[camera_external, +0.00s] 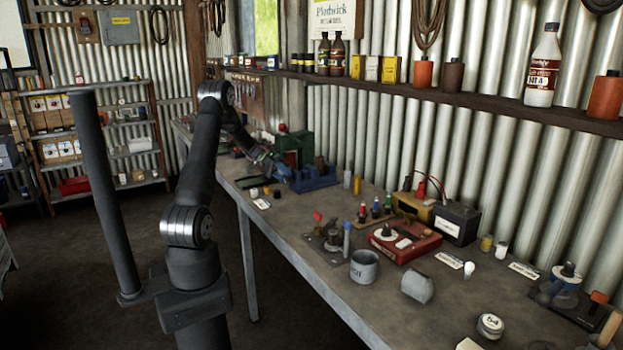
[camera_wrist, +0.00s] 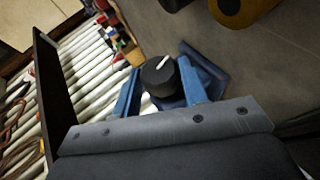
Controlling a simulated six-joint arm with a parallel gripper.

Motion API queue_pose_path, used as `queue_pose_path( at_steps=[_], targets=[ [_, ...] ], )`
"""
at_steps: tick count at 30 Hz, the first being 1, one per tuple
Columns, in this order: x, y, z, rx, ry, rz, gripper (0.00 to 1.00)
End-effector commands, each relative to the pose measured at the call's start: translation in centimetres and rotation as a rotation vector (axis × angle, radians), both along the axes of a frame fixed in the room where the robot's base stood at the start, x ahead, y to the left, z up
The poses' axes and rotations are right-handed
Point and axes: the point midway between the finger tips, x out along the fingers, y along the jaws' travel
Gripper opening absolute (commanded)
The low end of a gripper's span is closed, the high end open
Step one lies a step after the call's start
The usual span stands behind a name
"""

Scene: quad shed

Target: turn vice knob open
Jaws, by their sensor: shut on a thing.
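The blue vice (camera_external: 318,179) stands on the bench, towards its far part, in the external view. Its black round knob (camera_wrist: 158,76) has a white line on its face and shows at the middle of the wrist view. My gripper (camera_wrist: 160,88) has a blue finger on either side of the knob and is shut on it. Part of the blue vice (camera_wrist: 210,74) shows behind the knob. In the external view my gripper (camera_external: 277,168) is at the vice's near left end, and the knob is hard to make out there.
A dark green box (camera_external: 301,145) stands just behind the vice. A red tester (camera_external: 405,241), a grey mug (camera_external: 364,266) and small parts stand nearer on the bench. A shelf (camera_external: 480,103) with bottles runs along the corrugated wall.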

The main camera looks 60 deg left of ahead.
Motion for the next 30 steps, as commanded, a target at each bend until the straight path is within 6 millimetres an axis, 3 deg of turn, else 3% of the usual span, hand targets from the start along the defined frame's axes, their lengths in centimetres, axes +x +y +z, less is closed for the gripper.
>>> queue_pose_path(
  at_steps=[19, 20, 23, 30],
  targets=[
    [-0.06, -0.02, -0.14, -0.054, 0.004, -0.001, 0.17],
    [-0.07, -0.03, -0.14, -0.054, 0.004, -0.001, 0.41],
    [-0.06, -0.02, -0.14, -0.054, 0.003, -0.001, 0.61],
    [-0.02, 0.0, -0.1, -0.054, 0.002, 0.0, 0.61]
  ],
)
